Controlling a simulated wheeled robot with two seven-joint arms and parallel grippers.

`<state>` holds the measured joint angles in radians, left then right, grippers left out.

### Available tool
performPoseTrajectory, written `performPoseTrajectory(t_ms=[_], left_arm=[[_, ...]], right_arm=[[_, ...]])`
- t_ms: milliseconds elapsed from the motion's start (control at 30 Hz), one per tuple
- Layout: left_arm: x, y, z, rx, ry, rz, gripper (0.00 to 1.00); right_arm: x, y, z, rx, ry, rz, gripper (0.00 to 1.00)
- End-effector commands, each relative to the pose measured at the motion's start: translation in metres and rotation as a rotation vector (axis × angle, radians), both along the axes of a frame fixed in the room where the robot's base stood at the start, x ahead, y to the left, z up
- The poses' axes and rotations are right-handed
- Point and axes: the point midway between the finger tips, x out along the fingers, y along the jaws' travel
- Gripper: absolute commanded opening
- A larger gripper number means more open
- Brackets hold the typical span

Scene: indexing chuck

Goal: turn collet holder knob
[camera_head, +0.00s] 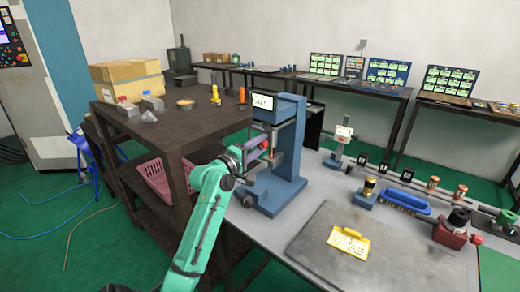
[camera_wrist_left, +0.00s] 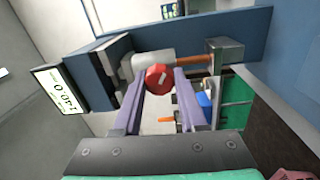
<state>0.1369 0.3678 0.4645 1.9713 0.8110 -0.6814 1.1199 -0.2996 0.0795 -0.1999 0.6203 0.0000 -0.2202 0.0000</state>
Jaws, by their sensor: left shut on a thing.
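A red round knob (camera_wrist_left: 158,77) with a pale mark on its face shows in the left wrist view, in front of a grey cylindrical body on the blue machine stand (camera_wrist_left: 225,35). The two purple fingers of my left gripper (camera_wrist_left: 160,80) stand on either side of the knob and are shut on it. In the head view the left gripper (camera_head: 262,152) is at the front left of the blue stand (camera_head: 288,160), and the fingers largely hide the knob there. My right gripper is in neither view.
A dark shelf (camera_head: 185,125) with boxes and small parts stands close left of my arm. A small display (camera_head: 262,102) is on the stand. A grey plate (camera_head: 370,255) with a yellow tag lies at the front right. Several fixtures line the table's right side.

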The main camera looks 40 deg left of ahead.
Motion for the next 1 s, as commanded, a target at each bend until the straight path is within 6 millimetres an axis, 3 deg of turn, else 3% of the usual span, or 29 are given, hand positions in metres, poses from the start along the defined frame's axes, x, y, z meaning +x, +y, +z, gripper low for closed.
performPoseTrajectory(t_ms=[1000], left_arm=[[0.000, -0.001, -0.001, 0.965, 0.029, -0.002, 0.00]], right_arm=[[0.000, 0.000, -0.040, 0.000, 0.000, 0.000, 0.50]])
